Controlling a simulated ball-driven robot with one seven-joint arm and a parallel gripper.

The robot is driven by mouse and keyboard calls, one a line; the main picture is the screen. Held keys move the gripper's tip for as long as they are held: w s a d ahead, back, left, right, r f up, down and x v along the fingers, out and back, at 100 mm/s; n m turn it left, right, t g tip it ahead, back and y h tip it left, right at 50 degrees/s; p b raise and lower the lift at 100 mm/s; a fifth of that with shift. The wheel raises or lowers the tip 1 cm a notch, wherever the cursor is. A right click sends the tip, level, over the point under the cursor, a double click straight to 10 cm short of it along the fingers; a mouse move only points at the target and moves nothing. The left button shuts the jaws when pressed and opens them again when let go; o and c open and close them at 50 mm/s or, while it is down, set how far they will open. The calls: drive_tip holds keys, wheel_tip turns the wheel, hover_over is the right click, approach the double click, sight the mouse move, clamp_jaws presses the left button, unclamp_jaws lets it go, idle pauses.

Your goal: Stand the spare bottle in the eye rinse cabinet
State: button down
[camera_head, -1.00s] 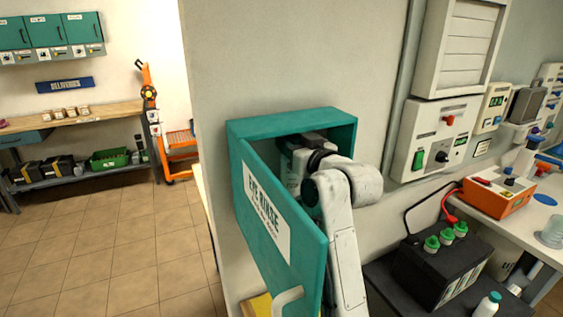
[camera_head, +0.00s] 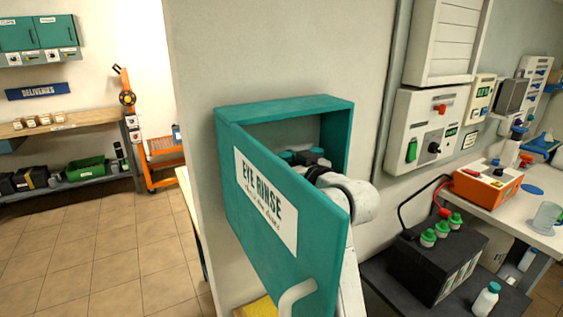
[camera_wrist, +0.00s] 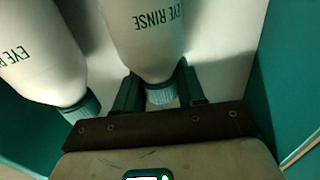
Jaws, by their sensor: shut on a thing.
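The teal eye rinse cabinet (camera_head: 338,125) hangs on the wall, its labelled door (camera_head: 240,225) swung partly open towards me. My arm reaches behind the door into the cabinet. In the wrist view my gripper (camera_wrist: 158,92) is shut on the capped end of a white bottle (camera_wrist: 142,38) marked EYE RINSE. A second white bottle (camera_wrist: 38,58) with the same marking is to its left, close by, inside the cabinet. The cabinet's teal side wall (camera_wrist: 293,90) shows at the right. Whether the held bottle touches the cabinet floor, I cannot tell. The door hides most of the cabinet inside in the head view.
A dark battery (camera_head: 440,265) with green caps and a small white bottle (camera_head: 486,299) stand on a low dark surface at right. An orange box (camera_head: 487,184) sits on the bench behind. Wall boxes (camera_head: 420,125) hang right of the cabinet. Tiled floor (camera_head: 105,255) is clear at left.

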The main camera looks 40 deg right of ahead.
drive_tip(key=c, duration=1.1)
unclamp_jaws()
drive_tip(key=shift+w+f, duration=0.15)
drive_tip(key=o, duration=0.4)
drive_tip(key=shift+o, duration=0.2)
drive_tip(key=s+a+b, duration=0.2)
drive_tip(key=s, duration=1)
drive_tip(key=shift+a+r, duration=0.15)
drive_tip(key=shift+r, duration=0.05)
drive_tip(key=shift+w, duration=0.1)
